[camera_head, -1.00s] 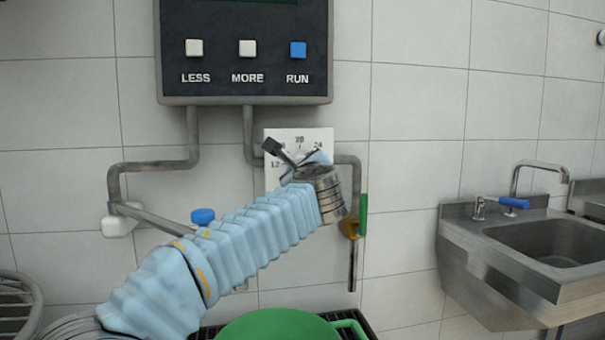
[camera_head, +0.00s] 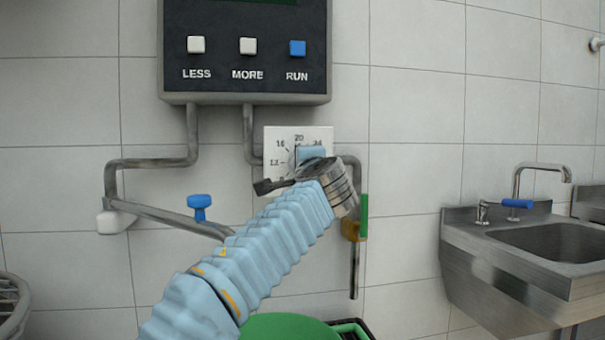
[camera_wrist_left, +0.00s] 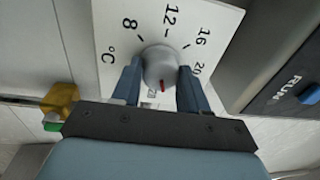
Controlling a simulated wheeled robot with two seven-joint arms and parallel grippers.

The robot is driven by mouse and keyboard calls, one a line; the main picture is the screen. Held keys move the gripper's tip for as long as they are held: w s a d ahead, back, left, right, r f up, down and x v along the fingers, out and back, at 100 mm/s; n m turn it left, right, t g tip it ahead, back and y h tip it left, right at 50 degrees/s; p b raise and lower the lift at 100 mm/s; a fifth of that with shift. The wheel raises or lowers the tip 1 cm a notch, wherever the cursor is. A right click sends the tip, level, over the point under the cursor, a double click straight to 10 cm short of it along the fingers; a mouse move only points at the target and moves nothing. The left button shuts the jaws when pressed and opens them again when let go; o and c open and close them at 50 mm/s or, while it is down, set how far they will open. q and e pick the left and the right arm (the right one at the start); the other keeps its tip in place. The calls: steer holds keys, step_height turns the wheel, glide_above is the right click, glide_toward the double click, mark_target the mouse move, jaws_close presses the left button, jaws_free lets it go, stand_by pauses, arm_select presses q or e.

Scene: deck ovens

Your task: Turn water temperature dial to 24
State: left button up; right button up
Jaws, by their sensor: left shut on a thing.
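The water temperature dial is a grey round knob (camera_wrist_left: 160,66) with a red mark, on a white scale plate (camera_wrist_left: 225,25). The numbers 8, 12, 16 and 20 show in the wrist view. The red mark points down in that view, toward my gripper's palm; any number there is hidden. My left gripper (camera_wrist_left: 160,80) is shut on the knob, one blue finger on each side. In the head view the plate (camera_head: 271,147) shows behind my left gripper (camera_head: 310,155), which hides the knob; 24 is partly visible. My right gripper is not in view.
A dark control panel (camera_head: 245,90) with LESS, MORE and RUN buttons hangs above. Pipes run beside the plate, with a blue-handled valve (camera_head: 201,203) left and a green-handled brass valve (camera_head: 363,215) right. A green container (camera_head: 285,327) stands below; a steel sink (camera_head: 510,250) is at right.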

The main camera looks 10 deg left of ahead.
arm_select(q)
steer(key=n+b, duration=0.1)
steer(key=n, duration=0.4)
steer(key=shift+f+y, duration=0.15)
steer(key=shift+y, duration=0.15)
steer(key=shift+n, duration=0.3)
steer(key=o, duration=1.1)
steer(key=shift+c, duration=0.2)
steer(key=b+v, duration=0.5)
steer(key=v, duration=0.8)
steer(key=shift+s+b, duration=0.3)
steer(key=shift+s, duration=0.1)
steer(key=shift+d, duration=0.15)
